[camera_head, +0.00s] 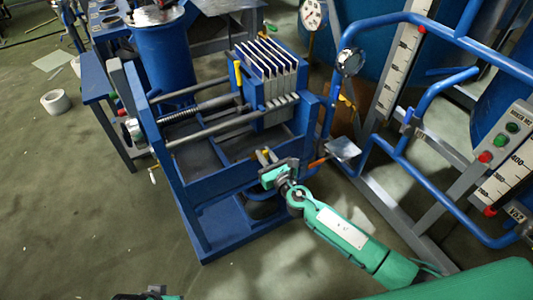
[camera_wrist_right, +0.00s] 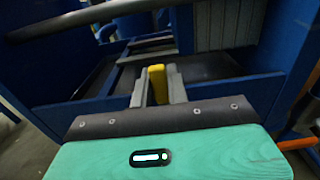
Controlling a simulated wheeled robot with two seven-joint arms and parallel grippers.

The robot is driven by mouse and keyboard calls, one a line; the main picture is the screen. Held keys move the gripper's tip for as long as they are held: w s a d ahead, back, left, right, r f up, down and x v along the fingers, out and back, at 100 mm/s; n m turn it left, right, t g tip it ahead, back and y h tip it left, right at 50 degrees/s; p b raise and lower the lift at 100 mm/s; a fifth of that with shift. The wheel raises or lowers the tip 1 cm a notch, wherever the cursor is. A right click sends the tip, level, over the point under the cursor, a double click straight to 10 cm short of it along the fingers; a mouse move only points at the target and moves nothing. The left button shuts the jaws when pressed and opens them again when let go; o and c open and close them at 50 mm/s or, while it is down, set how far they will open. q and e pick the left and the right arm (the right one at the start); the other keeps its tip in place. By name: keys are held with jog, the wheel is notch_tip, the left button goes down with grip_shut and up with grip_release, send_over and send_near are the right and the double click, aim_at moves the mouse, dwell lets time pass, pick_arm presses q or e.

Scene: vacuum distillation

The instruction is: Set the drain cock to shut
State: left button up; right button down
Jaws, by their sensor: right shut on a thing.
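My right gripper (camera_head: 265,157) is at the front of the blue press frame (camera_head: 225,180), with its fingers shut on a small yellow handle (camera_wrist_right: 158,85). This handle appears to be the drain cock's lever; it stands upright between the grey fingers in the right wrist view. The cock's body is hidden behind the gripper and the frame rail, so its setting cannot be read. A dark and green piece at the bottom edge of the head view seems to be part of my left gripper (camera_head: 152,293); its fingers cannot be made out.
A stack of pale plates (camera_head: 268,62) sits in the press above. An orange-handled lever (camera_head: 318,161) and a grey plate (camera_head: 342,149) are close to the right of my gripper. Blue pipe rails (camera_head: 400,150) rise further right. A white roll (camera_head: 56,101) lies on the floor.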

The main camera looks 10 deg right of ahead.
jog(key=shift+f, duration=0.1)
dwell(0.3)
jog(key=c, duration=1.4)
grip_release()
jog(key=shift+o, duration=0.2)
jog(key=shift+s, duration=0.1)
pick_arm(q)
jog(key=shift+r, duration=0.5)
pick_arm(e)
jog(key=v, duration=1.3)
jog(key=shift+s, duration=0.35)
pick_arm(q)
jog(key=shift+s+f, duration=0.1)
pick_arm(e)
jog(key=shift+d, duration=0.1)
